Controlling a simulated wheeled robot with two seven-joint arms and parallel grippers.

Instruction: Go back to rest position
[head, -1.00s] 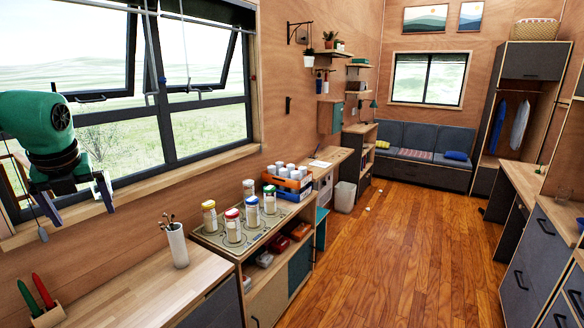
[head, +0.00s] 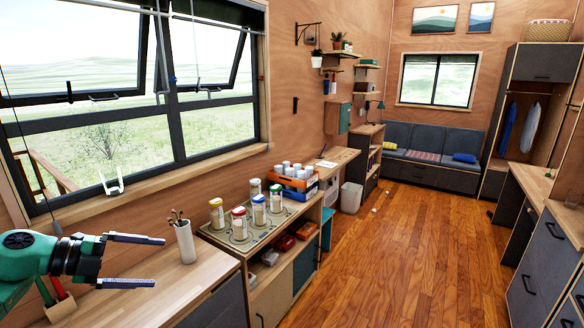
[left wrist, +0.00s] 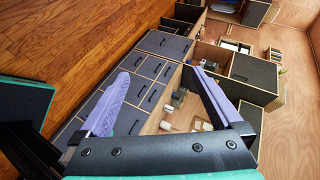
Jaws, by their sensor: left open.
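My left gripper (head: 157,262) is at the lower left of the head view, in front of the wooden counter. It points to the right, its two fingers apart with nothing between them. Its green arm comes in from the lower left edge. In the left wrist view the two purple fingers (left wrist: 166,88) are spread wide and empty, with drawers and counter far beyond them. My right gripper and arm are not in the head view.
A white utensil cup (head: 185,243) stands on the counter (head: 150,305) just right of the fingers. The arm partly covers a holder with red and green handles (head: 58,288). Jars (head: 239,222) stand farther back. The wooden floor (head: 370,250) is mostly clear.

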